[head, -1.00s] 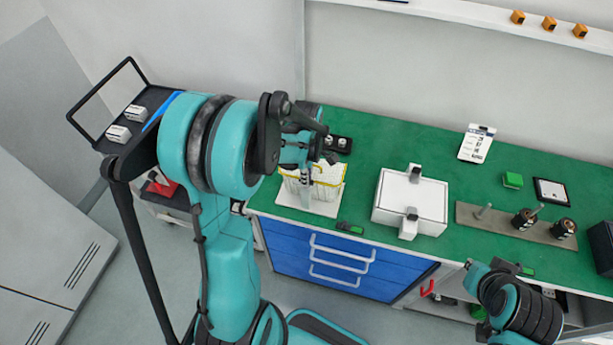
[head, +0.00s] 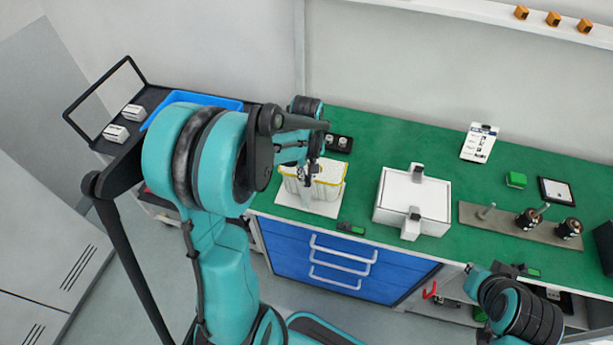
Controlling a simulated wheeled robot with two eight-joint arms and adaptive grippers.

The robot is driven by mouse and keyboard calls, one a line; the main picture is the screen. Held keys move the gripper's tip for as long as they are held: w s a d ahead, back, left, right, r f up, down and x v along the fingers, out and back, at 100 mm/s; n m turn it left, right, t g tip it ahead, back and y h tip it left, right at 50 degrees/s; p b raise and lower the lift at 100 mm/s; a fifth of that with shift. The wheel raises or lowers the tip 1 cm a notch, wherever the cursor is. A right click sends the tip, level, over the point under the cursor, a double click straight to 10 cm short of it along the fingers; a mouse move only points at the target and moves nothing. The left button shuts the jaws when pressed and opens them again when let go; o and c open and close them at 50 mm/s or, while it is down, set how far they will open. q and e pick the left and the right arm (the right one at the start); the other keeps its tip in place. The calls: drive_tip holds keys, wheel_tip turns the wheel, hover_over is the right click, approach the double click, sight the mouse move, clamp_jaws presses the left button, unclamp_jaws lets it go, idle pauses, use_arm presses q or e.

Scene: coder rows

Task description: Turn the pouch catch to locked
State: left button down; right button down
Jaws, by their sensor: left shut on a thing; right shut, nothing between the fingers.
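The pouch (head: 329,181) is white with yellow edging and stands on a white board (head: 310,209) at the left front of the green bench. My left gripper (head: 307,180) points down at the pouch's left half and is shut on a small part there, apparently the pouch catch. The gripper covers the catch, so I cannot tell its angle. My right gripper (head: 501,269) is shut and empty, low by the bench's front edge at the right, partly hidden by my arm.
A white box (head: 415,205) with dark clasps stands right of the pouch. A dark block with two round tops (head: 339,142) sits behind it. A small black-green device (head: 350,228) lies at the front edge. A rail with knobs (head: 500,218) is farther right. Bare green bench separates them.

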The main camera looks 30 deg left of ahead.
use_arm(q)
drive_tip(key=m, duration=0.4)
drive_tip(key=shift+m+b, duration=0.3)
drive_tip(key=shift+b, duration=0.05)
drive_tip(key=shift+m, duration=1.8)
drive_tip(key=c, duration=1.6)
unclamp_jaws()
drive_tip(key=shift+o, duration=0.2)
wheel_tip(320, 180, up, 12)
